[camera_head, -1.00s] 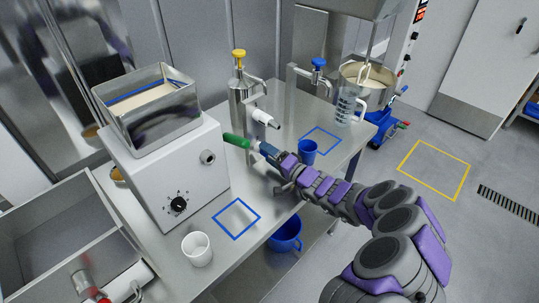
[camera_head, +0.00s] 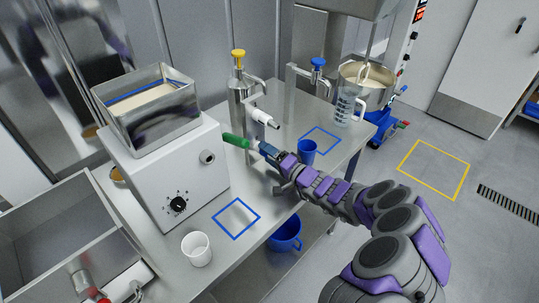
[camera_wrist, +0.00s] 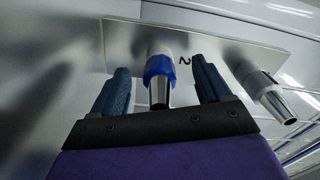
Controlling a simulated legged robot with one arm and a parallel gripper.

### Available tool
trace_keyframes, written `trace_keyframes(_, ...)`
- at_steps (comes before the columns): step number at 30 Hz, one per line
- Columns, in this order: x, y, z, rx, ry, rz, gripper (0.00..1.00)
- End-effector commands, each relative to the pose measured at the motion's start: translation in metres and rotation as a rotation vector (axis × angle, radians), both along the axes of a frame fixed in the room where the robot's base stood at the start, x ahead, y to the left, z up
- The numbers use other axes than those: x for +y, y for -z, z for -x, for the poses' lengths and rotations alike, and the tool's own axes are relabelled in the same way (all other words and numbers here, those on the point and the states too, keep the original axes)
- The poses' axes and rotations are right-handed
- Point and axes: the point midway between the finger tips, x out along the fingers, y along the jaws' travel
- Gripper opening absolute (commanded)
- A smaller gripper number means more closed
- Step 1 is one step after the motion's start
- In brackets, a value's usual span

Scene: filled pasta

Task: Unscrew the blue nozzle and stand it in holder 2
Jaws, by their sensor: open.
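In the wrist view, the blue nozzle (camera_wrist: 158,91) has a blue collar and a metal tip. It is at a pale plate (camera_wrist: 125,36) beside a mark "2" (camera_wrist: 185,61), which appears to label holder 2. My gripper (camera_wrist: 160,65) is open, with one blue finger on each side of the nozzle. Gaps show between the fingers and the collar. The blue nozzle cannot be made out there.
A second metal-tipped nozzle (camera_wrist: 272,96) with a pale collar is on the plate's right. The white machine (camera_head: 170,180) stands left of my gripper. A blue cup (camera_head: 307,152) is close to my arm, and a yellow-topped dispenser (camera_head: 240,95) stands behind.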

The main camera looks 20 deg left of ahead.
Motion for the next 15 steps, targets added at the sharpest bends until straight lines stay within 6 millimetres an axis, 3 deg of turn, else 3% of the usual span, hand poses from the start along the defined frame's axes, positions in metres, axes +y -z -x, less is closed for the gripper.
trace_keyframes(15, -0.03, 0.0, 0.011, 0.001, 0.002, 0.0, 0.77)
